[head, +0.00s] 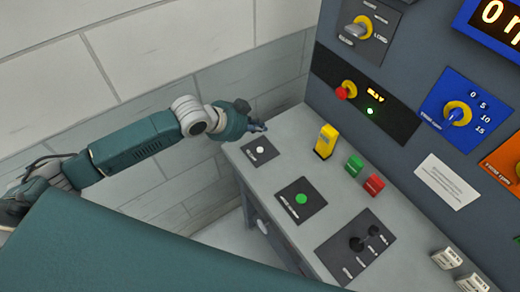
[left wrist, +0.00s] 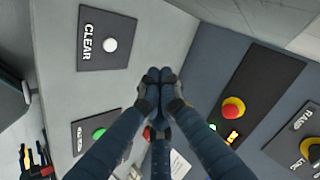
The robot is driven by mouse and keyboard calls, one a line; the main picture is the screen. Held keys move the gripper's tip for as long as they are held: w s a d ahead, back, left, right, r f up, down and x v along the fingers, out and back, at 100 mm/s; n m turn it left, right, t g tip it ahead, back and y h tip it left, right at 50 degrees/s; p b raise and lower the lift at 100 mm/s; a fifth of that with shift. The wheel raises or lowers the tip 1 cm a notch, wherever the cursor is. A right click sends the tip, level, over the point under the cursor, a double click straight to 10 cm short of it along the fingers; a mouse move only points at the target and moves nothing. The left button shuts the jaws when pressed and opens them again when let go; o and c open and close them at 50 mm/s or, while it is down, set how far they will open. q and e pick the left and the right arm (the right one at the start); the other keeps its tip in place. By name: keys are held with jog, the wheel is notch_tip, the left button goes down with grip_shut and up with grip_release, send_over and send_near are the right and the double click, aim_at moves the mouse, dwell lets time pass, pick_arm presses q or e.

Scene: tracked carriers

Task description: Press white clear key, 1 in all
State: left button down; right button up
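The white clear key (head: 260,149) is a small round button on a dark plate at the near-left corner of the grey desk. In the left wrist view the white key (left wrist: 110,45) sits beside the word CLEAR. My left gripper (head: 258,127) is above the desk edge, just beyond the key in the head view. In the left wrist view its dark blue fingers (left wrist: 160,76) are together and empty, with the key to their left. The fingertips appear apart from the key. My right gripper does not show in the head view.
A yellow block (head: 326,141), a green block (head: 354,165) and a red block (head: 374,184) stand near the upright panel. A red knob (head: 342,92) juts from that panel.

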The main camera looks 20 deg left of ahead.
pick_arm(q)
jog(key=b, duration=0.7)
send_over(259, 151)
notch_tip(259, 151, down, 7)
jog(key=shift+r, duration=0.15)
jog(key=shift+f, duration=0.9)
jog(key=shift+f, duration=0.1)
jog(key=shift+f, duration=0.25)
jog(key=shift+s+f, duration=0.1)
jog(key=shift+f, duration=0.35)
dwell(0.8)
jog(key=shift+r+p, duration=0.75)
jog(key=shift+r, duration=0.1)
